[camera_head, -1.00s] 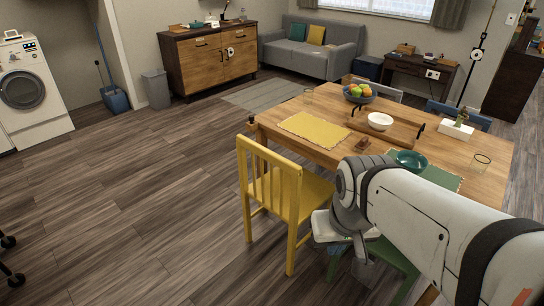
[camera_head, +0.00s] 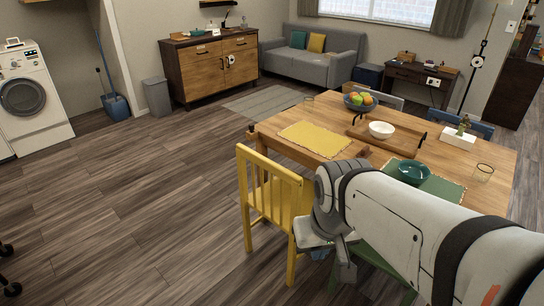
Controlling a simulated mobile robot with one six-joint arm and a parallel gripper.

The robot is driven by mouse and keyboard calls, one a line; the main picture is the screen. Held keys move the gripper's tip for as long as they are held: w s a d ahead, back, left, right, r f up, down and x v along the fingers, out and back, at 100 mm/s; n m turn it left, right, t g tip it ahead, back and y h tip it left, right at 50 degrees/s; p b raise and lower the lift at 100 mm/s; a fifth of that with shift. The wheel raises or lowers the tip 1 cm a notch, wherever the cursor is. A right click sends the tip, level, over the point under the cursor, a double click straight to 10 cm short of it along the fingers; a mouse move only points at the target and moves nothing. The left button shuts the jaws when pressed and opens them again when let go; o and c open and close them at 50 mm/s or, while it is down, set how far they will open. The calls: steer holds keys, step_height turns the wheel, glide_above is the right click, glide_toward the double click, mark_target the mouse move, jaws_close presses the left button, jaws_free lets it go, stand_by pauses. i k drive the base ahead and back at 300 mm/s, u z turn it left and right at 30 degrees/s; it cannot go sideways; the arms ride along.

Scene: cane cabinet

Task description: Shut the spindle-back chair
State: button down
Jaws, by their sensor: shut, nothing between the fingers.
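The yellow spindle-back chair (camera_head: 268,163) stands upright at the near left side of the wooden dining table (camera_head: 455,160). Its back faces left, away from the table, and its seat faces the table. Part of its right side is hidden behind my arm. My gripper (camera_head: 346,270) hangs low at the end of my white arm, just right of the chair's front leg in the picture. It is shut and empty. I cannot tell whether my wrist touches the chair.
A green chair (camera_head: 372,262) is mostly hidden under my arm. The table holds a fruit bowl (camera_head: 360,101), a white bowl (camera_head: 381,131), a teal bowl (camera_head: 412,172) and a glass (camera_head: 483,172). The wooden floor (camera_head: 130,210) left of the yellow chair is clear.

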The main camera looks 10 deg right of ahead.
mark_target(287, 196)
steer(key=i, duration=0.9)
steer(key=u, duration=0.05)
